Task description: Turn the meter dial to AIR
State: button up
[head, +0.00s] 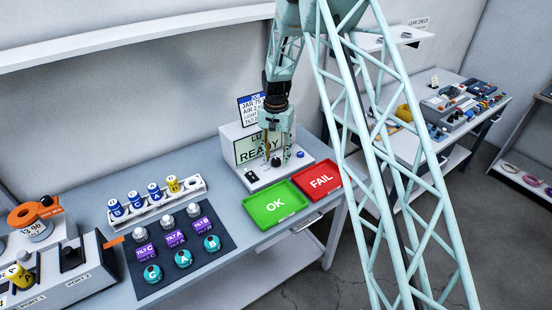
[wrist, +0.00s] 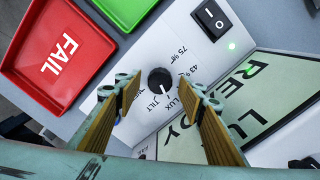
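The meter (head: 241,151) is a white box with a sloped front and a pale green display reading READY. Its dial (wrist: 160,80) is a round black knob with a small white mark, on the white panel between the fingers in the wrist view. Printed labels around it include LUX and TILT; I cannot make out AIR near it. My gripper (head: 274,157) points down over the panel, and it also shows in the wrist view (wrist: 160,92). It is open, one finger on each side of the dial with gaps; I cannot tell how far above the panel the tips are.
A green OK tray (head: 259,212) and a red FAIL tray (head: 303,185) lie in front of the meter. A black rocker switch (wrist: 210,19) and a green light (wrist: 232,45) are on the panel. A dark mat (head: 145,262) with knobbed pieces lies left, beside a rack (head: 180,194) of labelled cylinders.

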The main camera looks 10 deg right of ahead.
jog(key=shift+f, duration=0.25)
jog(key=c, duration=0.8)
jog(key=shift+c, duration=0.2)
jog(key=shift+n, duration=0.4)
jog(key=n+b, duration=0.1)
jog(key=n, duration=0.2)
jog(key=shift+n+b, duration=0.5)
jog(key=shift+n, duration=1.5)
